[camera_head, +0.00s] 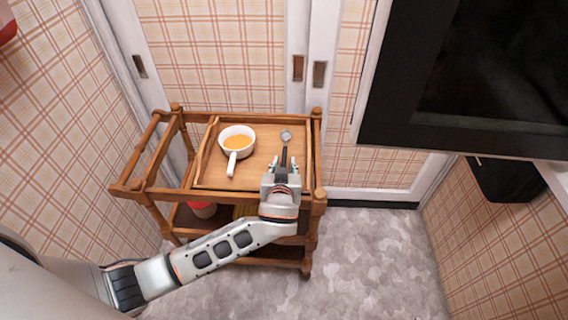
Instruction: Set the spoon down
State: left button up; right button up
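A spoon (285,138) with a grey bowl and a dark handle shows at the right part of a wooden tray (210,178) on top of a wooden cart. Its bowl points away from me and its handle runs back toward my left gripper (283,163). My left gripper is over the tray's right part. Its fingertips look spread apart, one on each side of the handle. The handle's near end is hidden by the gripper. The spoon seems to lie on the tray, though its exact height is hard to tell. My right gripper is not in view.
A white pan (237,150) with orange contents stands left of the spoon on the tray, its handle pointing toward me. The cart (135,188) has raised rails and a lower shelf with a red and white item (202,209). A dark screen (470,70) is at the upper right.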

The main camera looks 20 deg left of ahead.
pick_arm(q)
jog(key=shift+a+r, duration=0.1)
jog(key=shift+r, duration=0.05)
jog(key=p+v, duration=0.2)
jog(key=v, duration=0.9)
jog(key=shift+s+r, duration=0.25)
jog(key=shift+s, duration=0.2)
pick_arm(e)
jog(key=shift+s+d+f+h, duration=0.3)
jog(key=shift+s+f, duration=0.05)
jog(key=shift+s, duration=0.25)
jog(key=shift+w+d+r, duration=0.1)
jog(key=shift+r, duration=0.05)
